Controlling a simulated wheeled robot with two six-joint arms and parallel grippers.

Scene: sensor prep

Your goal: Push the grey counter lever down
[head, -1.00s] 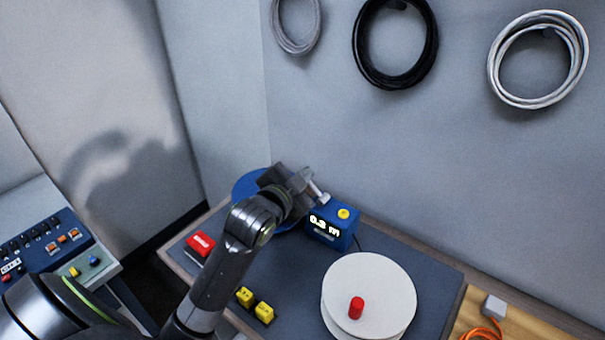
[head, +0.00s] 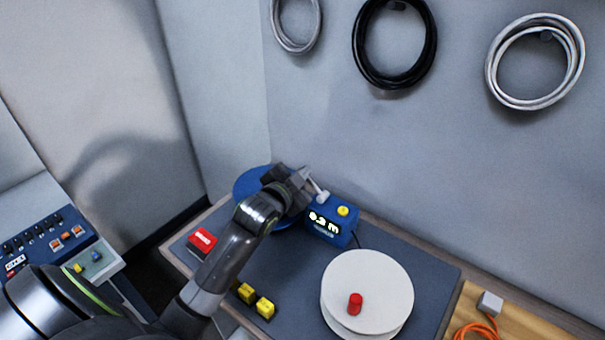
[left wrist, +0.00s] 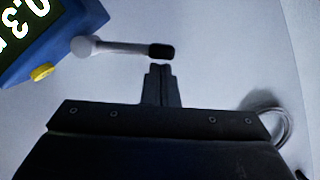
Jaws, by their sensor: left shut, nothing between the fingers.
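The blue counter (head: 328,230) stands at the back of the dark mat, with a lit display and a yellow button on top; part of it also shows in the left wrist view (left wrist: 35,38). Its grey lever (head: 317,187) sticks out from its side. In the left wrist view the lever (left wrist: 125,47) runs sideways from a round hub to a black tip. My left gripper (head: 307,173) is shut and empty beside the lever. In the left wrist view its fingertips (left wrist: 160,68) appear just below the black tip; I cannot tell if they touch it. My right gripper is not in view.
A blue disc (head: 250,184) lies behind my left gripper. A white reel (head: 375,280) with a red knob stands at the front right. A red box (head: 202,242) and yellow blocks (head: 255,299) lie near the left edge. The wall is close behind.

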